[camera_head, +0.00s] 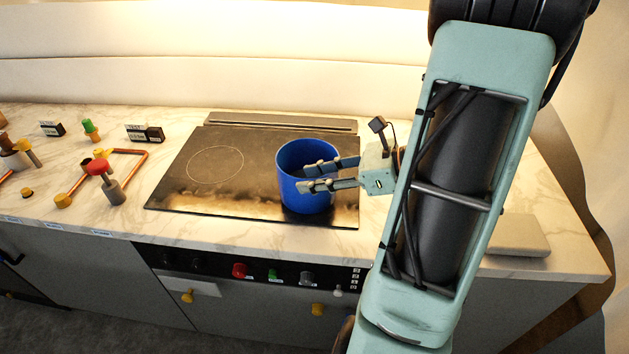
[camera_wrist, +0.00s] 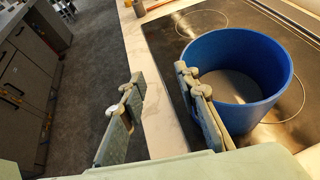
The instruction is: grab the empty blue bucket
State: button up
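The blue bucket (camera_head: 308,203) stands upright on the right part of the dark cooktop (camera_head: 235,180). In the wrist view the bucket (camera_wrist: 245,45) is open at the top and shows a greyish inside bottom. My gripper (camera_head: 307,178) is at the bucket's right side with its fingers spread and nothing between them. One finger overlaps the bucket's rim and the other is in front of its outer wall. In the wrist view the gripper (camera_wrist: 160,83) has its right finger against the rim in the picture and its left finger outside, beside the counter edge. I cannot tell whether either finger touches the bucket.
A red-knobbed valve (camera_head: 98,167), copper pipes (camera_head: 128,152) and a green-topped piece (camera_head: 90,130) lie on the marble counter at left. Small black-and-white boxes (camera_head: 145,133) stand behind. Knobs (camera_head: 240,270) line the front panel. A flat board (camera_head: 517,236) lies at right.

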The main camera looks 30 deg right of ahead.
aim_at(285, 176)
jog(key=d+m+t, duration=0.2)
jog(key=d, duration=0.2)
jog(key=shift+h, duration=0.5)
jog(key=x, duration=0.3)
jog(key=p+x, duration=0.1)
jog(key=x, duration=0.2)
jog(key=f+x, duration=0.1)
jog(key=x, duration=0.3)
jog(key=shift+s+a+p, duration=0.1)
jog(key=shift+s+p, duration=0.15)
jog(key=shift+p, duration=0.1)
jog(key=shift+c, duration=0.3)
grip_shut()
